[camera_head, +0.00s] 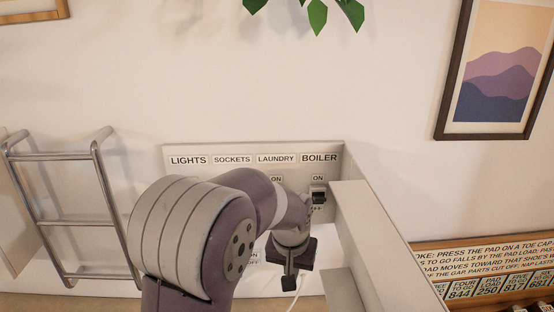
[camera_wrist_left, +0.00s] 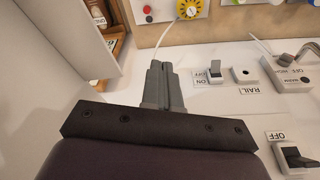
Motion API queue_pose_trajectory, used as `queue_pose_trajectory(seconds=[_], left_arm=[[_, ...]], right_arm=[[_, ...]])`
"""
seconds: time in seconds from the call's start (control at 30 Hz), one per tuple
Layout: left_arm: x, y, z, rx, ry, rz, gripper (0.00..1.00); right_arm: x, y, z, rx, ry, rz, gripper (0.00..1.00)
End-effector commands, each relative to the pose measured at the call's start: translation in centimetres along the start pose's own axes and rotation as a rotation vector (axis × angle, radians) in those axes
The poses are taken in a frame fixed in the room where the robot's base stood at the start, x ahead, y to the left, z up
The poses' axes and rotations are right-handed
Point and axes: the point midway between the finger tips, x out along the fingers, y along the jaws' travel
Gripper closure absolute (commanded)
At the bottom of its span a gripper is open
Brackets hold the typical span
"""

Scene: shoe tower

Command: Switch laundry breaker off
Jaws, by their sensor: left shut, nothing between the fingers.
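The breaker panel (camera_head: 213,149) is on the white wall in the head view, with labels for lights, sockets, laundry and boiler. The laundry label (camera_head: 276,159) is readable with an ON mark under it. The laundry breaker itself is hidden behind my left arm, so I cannot tell its position. The boiler breaker (camera_head: 319,197) shows to its right, under an ON mark. My left gripper (camera_head: 289,283) is low in front of the panel, below the labels. In the left wrist view the left gripper (camera_wrist_left: 162,85) has its fingers together and empty. My right gripper is not in view.
The wrist view shows a small switch (camera_wrist_left: 215,71) beside an ON label, a switch (camera_wrist_left: 295,158) beside an OFF label, a RAIL label (camera_wrist_left: 252,92) and a white cord (camera_wrist_left: 162,38). In the head view a pale upright (camera_head: 370,235) stands right of the panel and a metal rack (camera_head: 68,222) left.

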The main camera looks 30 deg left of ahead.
Motion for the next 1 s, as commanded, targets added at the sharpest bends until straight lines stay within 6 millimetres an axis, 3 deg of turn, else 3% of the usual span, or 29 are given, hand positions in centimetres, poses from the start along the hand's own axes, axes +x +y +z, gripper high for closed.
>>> queue_pose_trajectory(seconds=[0.03,0.1,0.2,0.3,0.7,0.9,1.0], left_arm=[[-5.6,-1.1,-4.3,-0.057,0.027,-0.014,1.0],[-9.5,-2.8,-8.7,-0.138,0.06,-0.038,1.0],[-13.6,-5.0,-13.1,-0.231,0.098,-0.064,1.0],[-15.7,-6.4,-15.2,-0.287,0.122,-0.08,1.0],[-15.6,-6.9,-15.8,-0.306,0.133,-0.085,1.0],[-12.4,-7.1,-16.0,-0.306,0.132,-0.085,1.0],[-11.1,-7.4,-16.3,-0.306,0.129,-0.085,1.0]], right_arm=[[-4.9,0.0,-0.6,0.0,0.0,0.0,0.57],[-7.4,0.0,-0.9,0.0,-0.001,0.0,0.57],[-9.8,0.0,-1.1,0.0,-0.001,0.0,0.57],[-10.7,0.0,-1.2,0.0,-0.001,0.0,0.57],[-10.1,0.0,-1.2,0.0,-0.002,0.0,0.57],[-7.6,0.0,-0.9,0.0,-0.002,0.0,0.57],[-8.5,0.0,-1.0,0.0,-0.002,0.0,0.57]])
